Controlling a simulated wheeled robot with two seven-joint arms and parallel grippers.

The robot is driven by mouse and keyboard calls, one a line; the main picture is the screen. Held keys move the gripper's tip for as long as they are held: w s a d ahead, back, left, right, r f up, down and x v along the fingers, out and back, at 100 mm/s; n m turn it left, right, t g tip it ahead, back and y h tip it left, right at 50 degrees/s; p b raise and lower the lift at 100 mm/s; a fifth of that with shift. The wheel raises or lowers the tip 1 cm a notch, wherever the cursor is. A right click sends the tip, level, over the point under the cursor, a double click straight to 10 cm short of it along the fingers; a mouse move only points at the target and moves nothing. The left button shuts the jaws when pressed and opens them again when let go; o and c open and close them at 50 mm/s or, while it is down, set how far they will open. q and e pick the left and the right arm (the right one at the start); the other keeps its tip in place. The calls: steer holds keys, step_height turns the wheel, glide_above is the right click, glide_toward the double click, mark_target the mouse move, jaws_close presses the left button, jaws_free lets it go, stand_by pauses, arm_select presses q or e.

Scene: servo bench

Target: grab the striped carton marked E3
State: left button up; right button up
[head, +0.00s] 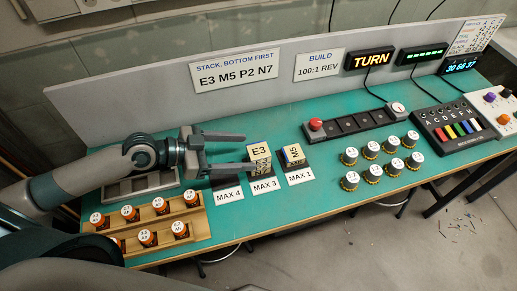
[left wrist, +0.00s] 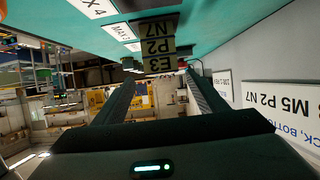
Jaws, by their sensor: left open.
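The carton marked E3 (head: 259,150) has a pale yellow top and darker sides, and stands at the MAX 3 label. In the left wrist view, where the bench is upside down, carton E3 (left wrist: 160,65) is the top of a stack, with P2 (left wrist: 156,46) and N7 (left wrist: 155,28) beneath it. My left gripper (head: 249,152) is open, with its fingers pointing right at the stack. The fingertips are close to E3's left side; I cannot tell whether they touch it. In the left wrist view, E3 shows between the two fingers (left wrist: 160,76). My right gripper is not in view.
A carton marked M5 (head: 292,154) stands close to the right at MAX 1. Several white-topped knobs (head: 370,149) stand further right. A wooden rack (head: 165,225) of orange jars is at the front left. The sign panel (head: 150,90) runs along the back.

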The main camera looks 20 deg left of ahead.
mark_target(254, 151)
arm_select(q)
steer(key=shift+d, duration=0.1)
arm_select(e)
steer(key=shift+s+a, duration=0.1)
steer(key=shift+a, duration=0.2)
arm_select(q)
steer(key=shift+w, duration=0.1)
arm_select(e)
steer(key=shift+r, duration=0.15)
arm_select(q)
steer(key=shift+w+d+f+p, duration=0.15)
steer(key=shift+w+d+p, duration=0.2)
steer(key=shift+p, duration=0.2)
steer(key=p+x, duration=0.2)
steer(key=x, duration=0.1)
steer(key=shift+w+d+f, duration=0.1)
steer(key=shift+w+f, duration=0.05)
steer(key=shift+w+d+f, duration=0.15)
steer(key=shift+d+f, duration=0.1)
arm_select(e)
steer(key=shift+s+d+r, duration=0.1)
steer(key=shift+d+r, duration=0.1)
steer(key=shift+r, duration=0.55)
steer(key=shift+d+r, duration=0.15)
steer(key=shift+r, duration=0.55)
arm_select(q)
steer(key=shift+c, duration=0.6)
steer(key=c, duration=1)
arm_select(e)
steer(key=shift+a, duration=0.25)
